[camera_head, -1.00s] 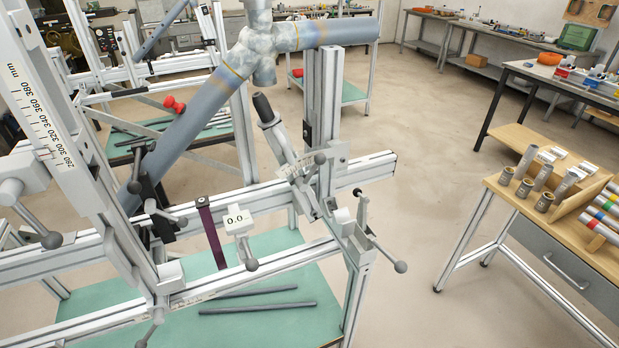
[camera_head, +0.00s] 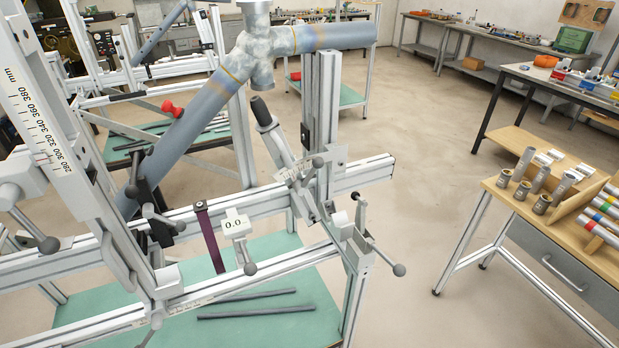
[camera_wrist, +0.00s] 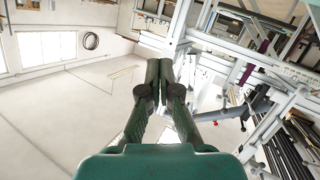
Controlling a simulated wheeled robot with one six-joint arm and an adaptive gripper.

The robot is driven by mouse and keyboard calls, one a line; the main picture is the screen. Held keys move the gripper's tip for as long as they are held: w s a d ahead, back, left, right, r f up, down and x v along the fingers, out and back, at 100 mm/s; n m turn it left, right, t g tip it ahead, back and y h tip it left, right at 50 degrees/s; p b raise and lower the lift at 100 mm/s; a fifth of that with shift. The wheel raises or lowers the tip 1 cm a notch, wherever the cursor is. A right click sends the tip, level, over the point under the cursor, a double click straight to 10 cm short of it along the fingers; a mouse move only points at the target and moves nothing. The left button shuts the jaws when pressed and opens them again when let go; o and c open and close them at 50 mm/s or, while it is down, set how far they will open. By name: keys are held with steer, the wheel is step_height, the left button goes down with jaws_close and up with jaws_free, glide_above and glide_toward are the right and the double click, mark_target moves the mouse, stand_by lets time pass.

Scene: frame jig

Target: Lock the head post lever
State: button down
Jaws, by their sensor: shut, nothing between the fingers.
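My gripper (camera_wrist: 159,78) is dark green and its fingers are closed together in the wrist view, holding nothing. I cannot make it out in the head view. The jig carries several ball-ended levers. One lever (camera_head: 318,162) is at the upright post (camera_head: 322,110), one (camera_head: 398,270) sticks out at the rail's right end, and one (camera_head: 249,268) hangs under the 0.0 readout (camera_head: 235,224). Another lever (camera_head: 48,245) is beside the scaled post (camera_head: 40,130) at left. I cannot tell which one is the head post lever. The gripper touches none of them in the wrist view.
Grey-blue joined tubes (camera_head: 185,130) span the jig. A wooden-topped bench (camera_head: 500,190) with metal cylinders stands at right. Dark rods lie on the green lower shelf (camera_head: 270,320). The floor (camera_head: 430,130) between jig and benches is clear. The wrist view shows open floor (camera_wrist: 60,120) at left.

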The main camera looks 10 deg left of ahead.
steer(key=w+a+r+n+y, duration=0.1)
steer(key=w+a+r+n, duration=0.35)
steer(key=w, duration=0.35)
steer(key=w+a+r+n+y, duration=0.1)
steer(key=w+a+r+n, duration=0.2)
steer(key=w+a+r, duration=0.4)
steer(key=w+a+r+n, duration=0.2)
steer(key=a+r, duration=0.3)
steer(key=r, duration=0.3)
steer(key=w+a+r+n+y, duration=0.1)
steer(key=w+a+r, duration=0.3)
steer(key=r, duration=0.5)
steer(key=shift+w+a+n+t+y, duration=0.3)
steer(key=shift+w+a+n, duration=0.1)
steer(key=shift+a+n, duration=0.5)
steer(key=shift+a+f, duration=0.1)
glide_toward(309, 178)
steer(key=w+a+r, duration=0.2)
steer(key=w+a, duration=0.2)
steer(key=shift+w+d+f, duration=0.35)
steer(key=shift+w+d, duration=0.1)
steer(key=shift+w, duration=0.25)
steer(key=shift+w+d+f, duration=0.2)
steer(key=shift+w+d, duration=0.05)
steer(key=shift+w, duration=0.4)
